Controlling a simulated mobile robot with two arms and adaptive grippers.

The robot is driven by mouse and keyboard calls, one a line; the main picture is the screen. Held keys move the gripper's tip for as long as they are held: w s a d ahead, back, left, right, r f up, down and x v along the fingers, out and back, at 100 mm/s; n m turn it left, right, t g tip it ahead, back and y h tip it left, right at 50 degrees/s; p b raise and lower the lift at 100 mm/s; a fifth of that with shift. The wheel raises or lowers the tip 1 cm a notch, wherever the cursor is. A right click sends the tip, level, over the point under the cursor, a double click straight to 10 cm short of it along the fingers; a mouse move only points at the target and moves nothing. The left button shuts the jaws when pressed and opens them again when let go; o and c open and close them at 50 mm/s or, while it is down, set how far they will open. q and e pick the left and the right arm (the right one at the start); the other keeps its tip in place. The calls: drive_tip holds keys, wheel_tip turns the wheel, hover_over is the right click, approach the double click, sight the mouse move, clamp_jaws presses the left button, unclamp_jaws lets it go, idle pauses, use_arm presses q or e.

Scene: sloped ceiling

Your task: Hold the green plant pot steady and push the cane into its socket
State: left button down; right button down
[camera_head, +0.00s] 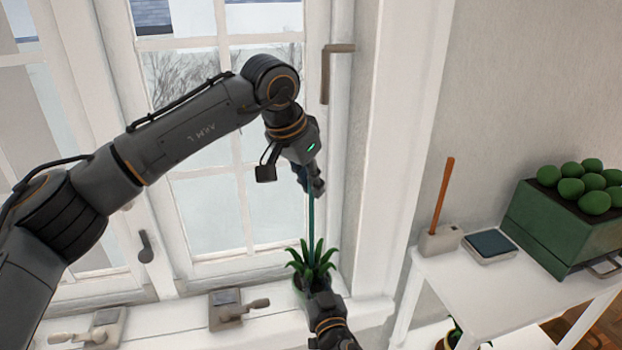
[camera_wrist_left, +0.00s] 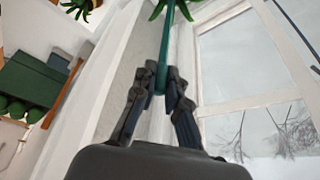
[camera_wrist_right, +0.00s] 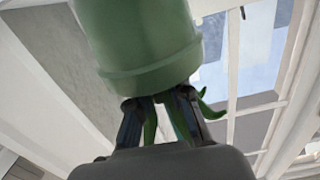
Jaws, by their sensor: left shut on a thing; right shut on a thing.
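The green plant pot (camera_head: 299,286) with spiky leaves stands at the window sill; it also shows large in the right wrist view (camera_wrist_right: 140,35). My right gripper (camera_head: 322,296) is shut on the pot near its rim, with leaves beside the fingers (camera_wrist_right: 160,105). My left gripper (camera_head: 312,185) is shut on the upper part of the dark green cane (camera_head: 311,218), above the plant. The cane is nearly upright and its lower end goes down among the leaves. In the left wrist view the cane (camera_wrist_left: 167,45) runs between the fingers (camera_wrist_left: 160,85). The socket is hidden.
A window fills the back, with a handle (camera_head: 326,75) on its frame. Grey blocks with levers (camera_head: 228,309) sit on the sill. On the white table (camera_head: 465,310) at right are an orange stick (camera_head: 443,195) in a block, a dark tile (camera_head: 490,245) and a green crate (camera_head: 550,225).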

sight(310, 197)
use_arm(q)
drive_tip(key=shift+f, duration=1.9)
drive_tip(key=c, duration=1.3)
unclamp_jaws()
drive_tip(key=v, duration=1.2)
